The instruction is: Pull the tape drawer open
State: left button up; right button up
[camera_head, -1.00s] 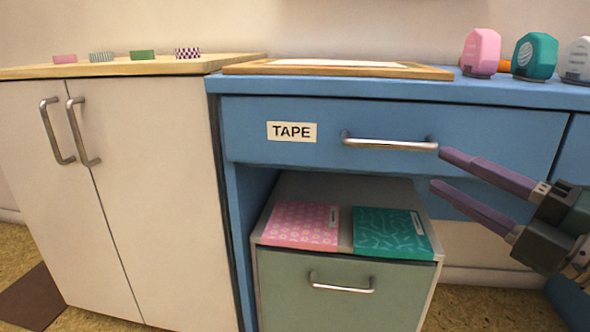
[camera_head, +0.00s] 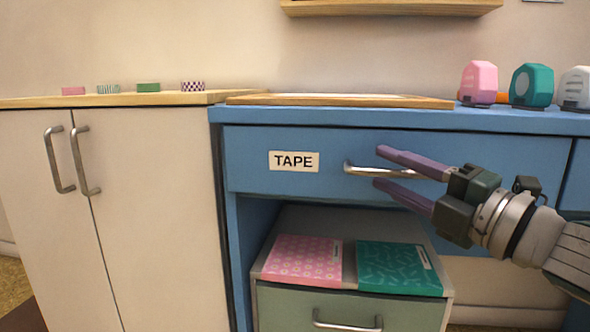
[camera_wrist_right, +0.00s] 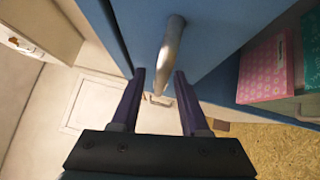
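The blue tape drawer (camera_head: 250,185) is shut flush in the desk, with a white "TAPE" label (camera_head: 294,161) on its front. Its silver bar handle (camera_head: 362,170) runs sideways right of the label. My right gripper (camera_head: 377,167) is open, with one purple finger above the handle and one below it, and hides the handle's right part. In the right wrist view the handle (camera_wrist_right: 171,50) lies between and beyond the open fingers (camera_wrist_right: 158,80). I cannot tell whether a finger touches it. My left gripper is not in view.
A green lower drawer unit (camera_head: 290,305) with pink (camera_head: 303,262) and teal (camera_head: 398,268) notebooks on top stands below. A white cabinet (camera_head: 150,210) is at left. A pink dispenser (camera_head: 479,82) and a teal one (camera_head: 532,86) stand on the desktop.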

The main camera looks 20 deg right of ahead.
grip_shut()
dwell(1.3)
